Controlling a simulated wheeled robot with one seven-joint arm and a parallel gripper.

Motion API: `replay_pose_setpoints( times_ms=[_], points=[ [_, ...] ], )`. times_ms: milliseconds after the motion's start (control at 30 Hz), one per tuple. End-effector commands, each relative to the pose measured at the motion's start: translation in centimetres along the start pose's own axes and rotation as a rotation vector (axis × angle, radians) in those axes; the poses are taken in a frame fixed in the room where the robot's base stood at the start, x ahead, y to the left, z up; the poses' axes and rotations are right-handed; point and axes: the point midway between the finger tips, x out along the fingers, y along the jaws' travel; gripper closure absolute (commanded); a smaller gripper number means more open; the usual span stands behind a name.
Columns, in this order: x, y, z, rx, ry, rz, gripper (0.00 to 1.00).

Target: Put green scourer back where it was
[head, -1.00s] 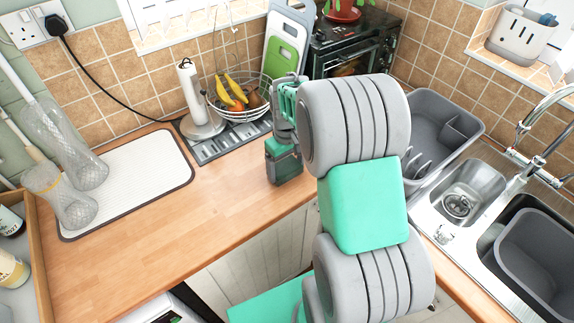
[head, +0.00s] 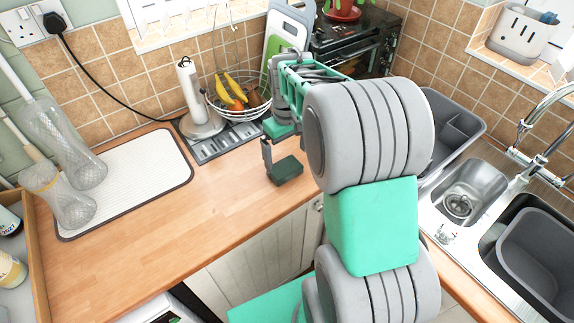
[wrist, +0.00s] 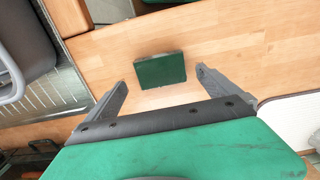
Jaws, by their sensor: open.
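The green scourer (head: 287,171) is a dark green block on the wooden worktop, near its front edge. In the wrist view the scourer (wrist: 161,71) shows its dark green face, with bare wood around it. My gripper (head: 274,168) is open and empty, pointing down above and beside the scourer. In the wrist view my gripper (wrist: 160,79) has its fingers spread, one to each side of the scourer, with clear gaps. My arm hides part of the worktop to the right in the head view.
A wire fruit basket (head: 240,108) and a paper towel stand (head: 201,115) are behind. A white drying mat (head: 130,180) lies left. The worktop between mat and scourer is clear.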

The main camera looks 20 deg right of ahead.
Motion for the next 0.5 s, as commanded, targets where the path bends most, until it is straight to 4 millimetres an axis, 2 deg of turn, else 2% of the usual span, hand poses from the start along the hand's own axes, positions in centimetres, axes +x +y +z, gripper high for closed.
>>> replay_pose_setpoints(
  times_ms=[100,333,433,500],
  points=[
    [-2.8,0.1,-0.1,0.000,0.005,0.002,0.00],
    [-5.8,-0.6,0.3,0.004,0.012,0.005,0.00],
    [-7.4,-2.9,1.7,0.028,0.067,0.026,0.00],
    [-8.5,-5.5,3.5,0.057,0.130,0.041,0.00]
  ],
)
